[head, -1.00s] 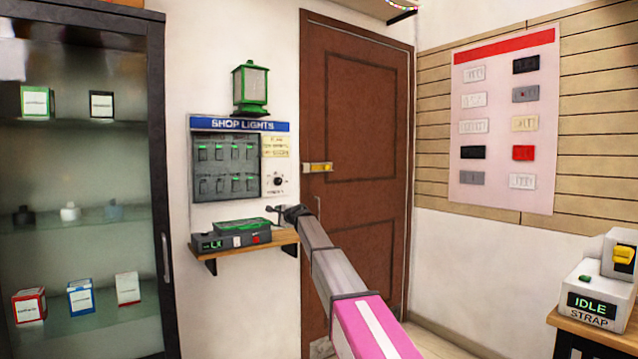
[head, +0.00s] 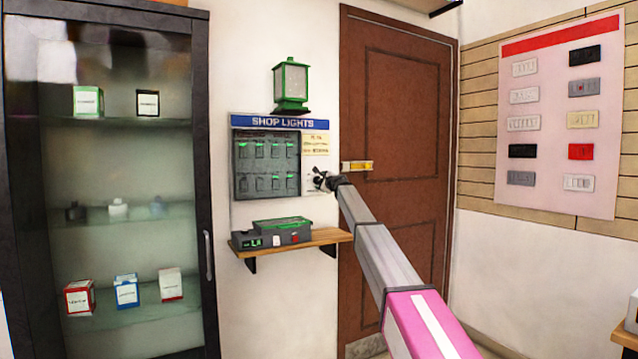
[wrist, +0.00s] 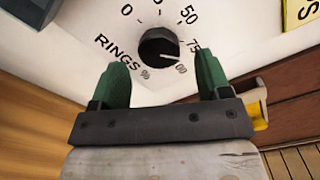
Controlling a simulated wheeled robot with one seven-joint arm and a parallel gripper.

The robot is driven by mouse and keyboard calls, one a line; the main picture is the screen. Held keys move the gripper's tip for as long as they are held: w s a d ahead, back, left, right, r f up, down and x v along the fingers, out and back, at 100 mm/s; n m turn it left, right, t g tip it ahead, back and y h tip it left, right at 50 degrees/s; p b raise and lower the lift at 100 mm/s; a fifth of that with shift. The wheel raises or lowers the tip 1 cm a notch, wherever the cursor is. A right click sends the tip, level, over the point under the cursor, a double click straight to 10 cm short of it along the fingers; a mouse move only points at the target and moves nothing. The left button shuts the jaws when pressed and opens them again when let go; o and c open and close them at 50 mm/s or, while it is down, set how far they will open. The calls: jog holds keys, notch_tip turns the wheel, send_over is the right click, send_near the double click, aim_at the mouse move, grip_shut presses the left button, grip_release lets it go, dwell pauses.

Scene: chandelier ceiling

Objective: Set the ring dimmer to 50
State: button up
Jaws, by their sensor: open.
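The ring dimmer is a round black knob (wrist: 158,44) on a white plate marked RINGS %, with printed numbers including 0, 50 and 75. In the head view my gripper (head: 322,181) is in front of the panel's lower right and hides most of the knob.
The SHOP LIGHTS panel (head: 279,122) has rows of dark switches left of the knob. A wooden shelf (head: 328,236) holding a grey-green box (head: 282,231) is below. The brown door (head: 405,130) with a yellow latch (head: 358,166) is close to the right. A green lantern (head: 291,86) is above.

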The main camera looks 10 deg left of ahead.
aim_at(318, 181)
jog(key=x, duration=0.3)
jog(key=shift+w+a, duration=0.1)
jog(key=c, duration=0.9)
jog(key=shift+c, duration=0.2)
jog(key=shift+n, duration=0.3)
jog(key=n, duration=0.9)
